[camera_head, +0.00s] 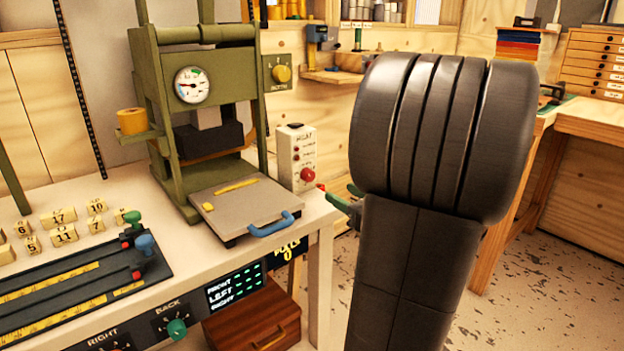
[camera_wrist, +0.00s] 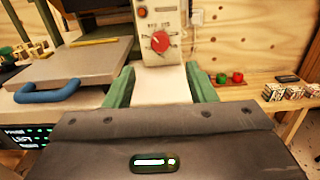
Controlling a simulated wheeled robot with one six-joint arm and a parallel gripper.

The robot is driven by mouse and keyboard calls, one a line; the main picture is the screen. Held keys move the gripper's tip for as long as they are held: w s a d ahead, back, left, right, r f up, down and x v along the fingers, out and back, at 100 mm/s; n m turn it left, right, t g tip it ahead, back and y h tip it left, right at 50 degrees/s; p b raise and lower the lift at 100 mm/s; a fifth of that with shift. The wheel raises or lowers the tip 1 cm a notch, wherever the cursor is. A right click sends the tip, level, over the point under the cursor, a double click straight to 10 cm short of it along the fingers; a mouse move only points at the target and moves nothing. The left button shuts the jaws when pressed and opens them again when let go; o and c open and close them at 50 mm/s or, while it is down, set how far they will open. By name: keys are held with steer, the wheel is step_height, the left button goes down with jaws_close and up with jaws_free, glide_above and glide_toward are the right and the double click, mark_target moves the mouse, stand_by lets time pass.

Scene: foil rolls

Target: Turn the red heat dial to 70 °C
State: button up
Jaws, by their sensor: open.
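The red heat dial (camera_head: 307,175) sits low on the front of a pale upright control box (camera_head: 296,150) at the right end of the bench. In the wrist view the red dial (camera_wrist: 160,42) shows near the top middle, with small markings around it that are too small to read. My gripper (camera_wrist: 160,85) has two green fingers, open and empty, one on each side below the dial in the picture. The fingers appear apart from the dial. In the head view my gripper (camera_head: 345,201) is partly hidden behind my dark arm, with green fingertips showing near the box.
A green press with a gauge (camera_head: 192,85) stands left of the box. Its grey plate (camera_head: 240,207) has a blue handle (camera_head: 274,225). The bench (camera_head: 318,215) ends just right of the box. In the wrist view, red and green knobs (camera_wrist: 229,78) and small boxes lie on a right-hand shelf.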

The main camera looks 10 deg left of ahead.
mark_target(311, 176)
steer(key=b+x, duration=0.1)
steer(key=x, duration=1)
steer(key=shift+b, duration=0.4)
steer(key=c, duration=1)
